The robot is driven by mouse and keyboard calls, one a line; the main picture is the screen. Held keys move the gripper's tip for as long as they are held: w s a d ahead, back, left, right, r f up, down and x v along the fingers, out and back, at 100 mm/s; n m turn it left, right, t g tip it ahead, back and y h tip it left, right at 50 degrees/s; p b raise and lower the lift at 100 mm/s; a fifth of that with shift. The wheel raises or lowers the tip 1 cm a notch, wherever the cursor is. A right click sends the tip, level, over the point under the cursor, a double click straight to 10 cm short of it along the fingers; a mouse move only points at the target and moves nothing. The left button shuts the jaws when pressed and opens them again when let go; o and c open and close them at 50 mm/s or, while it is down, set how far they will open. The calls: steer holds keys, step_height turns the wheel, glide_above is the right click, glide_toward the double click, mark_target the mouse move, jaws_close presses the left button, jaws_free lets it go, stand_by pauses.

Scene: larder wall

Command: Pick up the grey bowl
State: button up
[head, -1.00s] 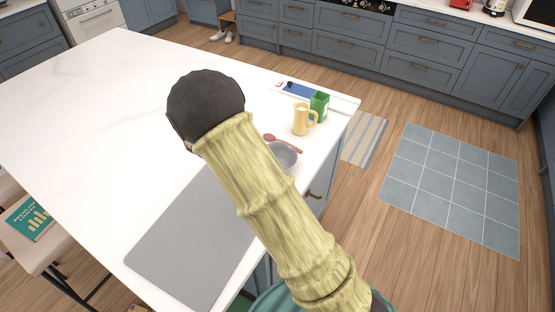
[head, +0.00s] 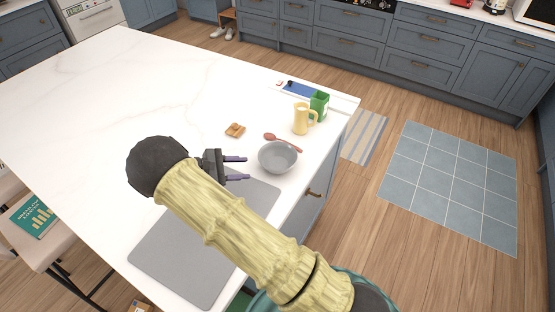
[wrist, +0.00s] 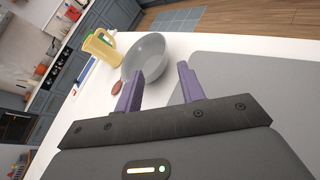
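The grey bowl (head: 278,158) stands upright on the white island top near its right edge, just beyond the grey mat. In the wrist view the bowl (wrist: 146,56) is ahead of my fingertips, a little left of the middle. My gripper (head: 238,168) is open, with its two purple fingers pointing right toward the bowl. The fingertips are close to the bowl's left side, apart from it in the head view. In the wrist view nothing is between the fingers of my gripper (wrist: 160,72).
A grey mat (head: 182,262) lies in front. The island's left part is clear.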

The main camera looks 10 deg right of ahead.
steer(key=p, duration=0.3)
glide_above(272, 182)
steer(key=a, duration=0.1)
steer(key=f, duration=0.3)
steer(key=shift+a, duration=0.2)
steer(key=shift+d+f, duration=0.15)
steer(key=shift+d, duration=0.15)
steer(key=shift+w+f, duration=0.1)
steer(key=shift+f, duration=0.05)
steer(key=shift+d+p, duration=0.45)
steer(key=shift+p, duration=0.25)
steer(key=p+x, duration=0.2)
steer(key=x, duration=0.1)
steer(key=shift+d+f, duration=0.1)
steer(key=shift+d, duration=0.1)
steer(key=shift+d+f, duration=0.3)
steer(key=shift+d, duration=0.1)
